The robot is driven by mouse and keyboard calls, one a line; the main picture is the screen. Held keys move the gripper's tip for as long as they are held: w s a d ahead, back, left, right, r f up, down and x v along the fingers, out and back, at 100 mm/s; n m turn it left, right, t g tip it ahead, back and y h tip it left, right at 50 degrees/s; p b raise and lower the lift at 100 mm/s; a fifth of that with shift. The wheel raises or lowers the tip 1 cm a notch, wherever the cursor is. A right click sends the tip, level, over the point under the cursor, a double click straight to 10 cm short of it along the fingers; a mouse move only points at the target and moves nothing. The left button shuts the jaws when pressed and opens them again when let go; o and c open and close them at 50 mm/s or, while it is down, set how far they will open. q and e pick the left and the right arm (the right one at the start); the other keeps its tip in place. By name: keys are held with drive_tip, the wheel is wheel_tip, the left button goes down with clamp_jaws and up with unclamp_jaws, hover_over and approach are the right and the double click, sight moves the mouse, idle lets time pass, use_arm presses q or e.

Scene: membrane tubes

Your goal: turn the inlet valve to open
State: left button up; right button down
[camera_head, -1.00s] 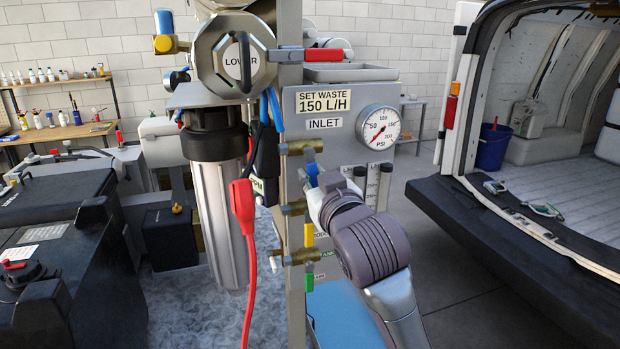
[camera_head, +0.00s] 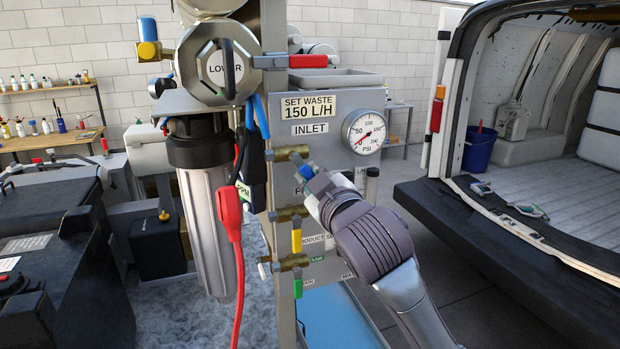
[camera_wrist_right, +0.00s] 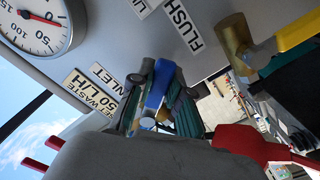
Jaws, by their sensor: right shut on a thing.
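The inlet valve has a brass body (camera_head: 286,153) on the panel under the INLET label (camera_head: 310,128). Its blue handle (camera_head: 306,172) slants down and to the right from the body. My right gripper (camera_head: 312,174) is shut on the blue handle and hides most of it. In the right wrist view the blue handle (camera_wrist_right: 157,90) stands between the two dark fingers of my right gripper (camera_wrist_right: 160,100). My left gripper is in neither view.
Below are a yellow-handled valve (camera_head: 296,238) and a green-handled valve (camera_head: 298,287), both handles hanging down. The pressure gauge (camera_head: 364,132) reads near its low end. A red plug and cable (camera_head: 230,212) hang left of the panel. A van (camera_head: 530,225) stands to the right.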

drive_tip(key=c, duration=1.1)
unclamp_jaws()
drive_tip(key=shift+s, duration=0.1)
drive_tip(key=v, duration=1.1)
drive_tip(key=shift+s+d, duration=0.15)
drive_tip(key=shift+s, duration=0.2)
